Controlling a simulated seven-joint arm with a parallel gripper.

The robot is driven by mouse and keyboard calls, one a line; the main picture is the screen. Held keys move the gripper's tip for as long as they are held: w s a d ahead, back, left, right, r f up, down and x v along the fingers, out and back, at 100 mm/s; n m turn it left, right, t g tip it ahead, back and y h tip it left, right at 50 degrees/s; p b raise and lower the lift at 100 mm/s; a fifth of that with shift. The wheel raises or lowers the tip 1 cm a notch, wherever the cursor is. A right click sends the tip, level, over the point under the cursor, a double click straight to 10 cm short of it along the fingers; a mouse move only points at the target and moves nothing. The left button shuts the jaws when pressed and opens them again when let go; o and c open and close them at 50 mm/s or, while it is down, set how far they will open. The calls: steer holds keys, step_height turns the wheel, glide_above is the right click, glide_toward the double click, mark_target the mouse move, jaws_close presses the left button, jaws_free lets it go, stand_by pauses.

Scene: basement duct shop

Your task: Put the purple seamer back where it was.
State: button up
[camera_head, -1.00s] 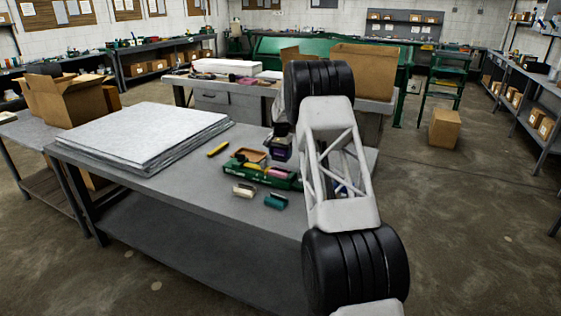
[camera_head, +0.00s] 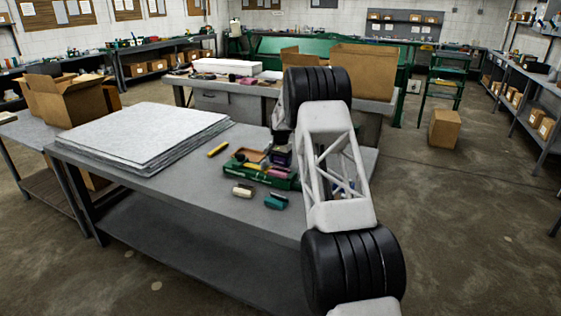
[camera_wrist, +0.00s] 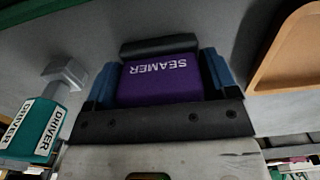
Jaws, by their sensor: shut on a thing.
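The purple seamer (camera_wrist: 158,82), with a white SEAMER label that reads upside down, is between the two blue fingers of my gripper (camera_wrist: 160,75) in the wrist view. The fingers are closed against its sides. In the head view the purple seamer (camera_head: 280,158) shows at the back right of a green holder (camera_head: 250,174), close beside my arm. The holder contains several coloured tools and stands on the grey table (camera_head: 180,195). I cannot tell whether the seamer touches the holder. My arm hides the area to its right.
A teal-handled driver (camera_wrist: 38,125) is left of the seamer in the wrist view; a tan tray (camera_wrist: 285,55) is at right. In the head view, a cream block (camera_head: 242,190) and teal block (camera_head: 276,201) lie before the holder. A yellow tool (camera_head: 218,149) and stacked sheets (camera_head: 145,135) lie left.

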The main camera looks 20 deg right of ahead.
steer(key=o, duration=0.8)
step_height(320, 180, up, 12)
steer(key=shift+f, duration=0.1)
steer(key=shift+r, duration=0.2)
stand_by(0.8)
